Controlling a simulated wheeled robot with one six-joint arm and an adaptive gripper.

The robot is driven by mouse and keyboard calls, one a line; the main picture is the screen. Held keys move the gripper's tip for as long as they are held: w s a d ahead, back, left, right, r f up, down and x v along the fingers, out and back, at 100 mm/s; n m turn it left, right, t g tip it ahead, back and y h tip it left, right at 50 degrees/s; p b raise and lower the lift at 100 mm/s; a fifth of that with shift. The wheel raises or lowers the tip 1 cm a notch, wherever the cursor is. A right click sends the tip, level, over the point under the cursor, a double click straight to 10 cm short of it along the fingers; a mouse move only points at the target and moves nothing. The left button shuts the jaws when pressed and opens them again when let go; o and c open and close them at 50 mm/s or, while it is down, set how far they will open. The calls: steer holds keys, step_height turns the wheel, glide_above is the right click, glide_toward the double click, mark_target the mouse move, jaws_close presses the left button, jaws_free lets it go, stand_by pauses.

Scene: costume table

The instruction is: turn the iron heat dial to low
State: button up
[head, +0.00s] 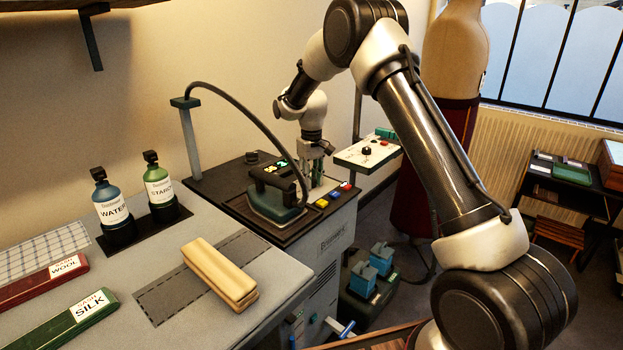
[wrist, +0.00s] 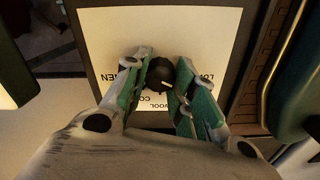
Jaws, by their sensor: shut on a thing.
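The heat dial is a black round knob (wrist: 158,74) on a white plate (wrist: 215,30) in the wrist view. Lettering shows around it, partly covered: "LO" at the right, "EN" at the left, "WOOL" below. A short white pointer mark on the knob points right and slightly down. My gripper (wrist: 163,68) has its green-padded fingers on either side of the knob, shut on it. In the head view my gripper (head: 317,178) points down just behind the iron (head: 277,198), and the knob it holds is hidden there.
The iron rests on a dark station top (head: 235,205), its hose arching over from a post (head: 190,140). Coloured buttons (head: 333,193) line the station's right edge. Beside my gripper is a white panel (head: 350,158) with another black knob (head: 366,151). Bottles (head: 160,190) stand left.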

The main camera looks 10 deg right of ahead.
steer(key=shift+n, duration=1.6)
steer(key=o, duration=1)
steer(key=shift+o, duration=0.2)
step_height(320, 180, up, 12)
